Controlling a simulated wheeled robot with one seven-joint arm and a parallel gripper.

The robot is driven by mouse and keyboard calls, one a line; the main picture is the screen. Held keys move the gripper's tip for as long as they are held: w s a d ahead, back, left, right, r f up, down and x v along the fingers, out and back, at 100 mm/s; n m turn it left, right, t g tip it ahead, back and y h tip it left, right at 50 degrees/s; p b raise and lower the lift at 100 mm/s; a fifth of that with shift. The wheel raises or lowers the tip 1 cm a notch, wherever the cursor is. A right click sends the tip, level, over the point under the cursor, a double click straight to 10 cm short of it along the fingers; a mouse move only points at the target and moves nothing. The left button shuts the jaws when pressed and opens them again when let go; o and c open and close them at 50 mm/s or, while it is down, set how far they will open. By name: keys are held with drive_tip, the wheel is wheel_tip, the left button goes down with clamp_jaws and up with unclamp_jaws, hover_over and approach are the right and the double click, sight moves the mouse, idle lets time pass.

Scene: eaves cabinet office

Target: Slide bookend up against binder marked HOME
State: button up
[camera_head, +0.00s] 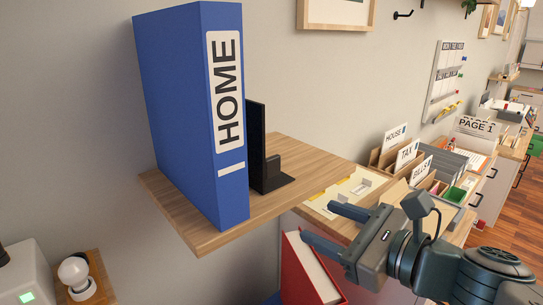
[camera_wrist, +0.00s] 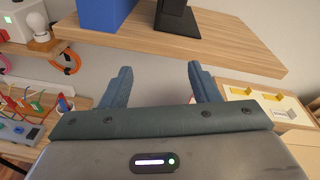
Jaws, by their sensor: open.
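A blue binder (camera_head: 180,120) with a white HOME label stands upright at the front end of a wooden wall shelf (camera_head: 290,150). A black bookend (camera_head: 268,180) stands just right of and behind it, its upright partly hidden by the binder; I cannot tell whether they touch. My gripper (camera_head: 318,226) is open and empty, in front of and below the shelf's right side. In the wrist view my gripper (camera_wrist: 160,80) has its fingers apart below the shelf edge, with the binder's base (camera_wrist: 104,14) and the bookend (camera_wrist: 176,20) above.
A red binder (camera_head: 308,272) stands below the shelf. A desk at right holds file dividers (camera_head: 405,155) and trays. A light bulb (camera_head: 74,274) sits at lower left. The shelf is bare right of the bookend.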

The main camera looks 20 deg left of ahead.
sight(263, 171)
drive_tip(key=w+a+r+m, duration=0.1)
drive_tip(key=w+a, duration=0.1)
drive_tip(key=a, duration=0.2)
drive_tip(key=w+a+r+m+t+y+p, duration=0.1)
drive_tip(key=w+a+r, duration=0.1)
drive_tip(key=w+a, duration=0.1)
drive_tip(key=w+a+r+m+p, duration=0.1)
drive_tip(key=w+a, duration=0.1)
drive_tip(key=a, duration=0.3)
drive_tip(key=shift+w+a+r, duration=0.15)
drive_tip(key=shift+a+r, duration=0.05)
drive_tip(key=shift+a, duration=0.15)
drive_tip(key=shift+c, duration=0.2)
clamp_jaws()
drive_tip(key=shift+s+a+f+b, duration=0.15)
drive_tip(key=shift+s+a+b, duration=0.1)
drive_tip(key=shift+s+b, duration=0.35)
drive_tip(key=shift+s+a+b, duration=0.35)
drive_tip(key=shift+s+b, duration=0.05)
drive_tip(key=shift+s, duration=0.2)
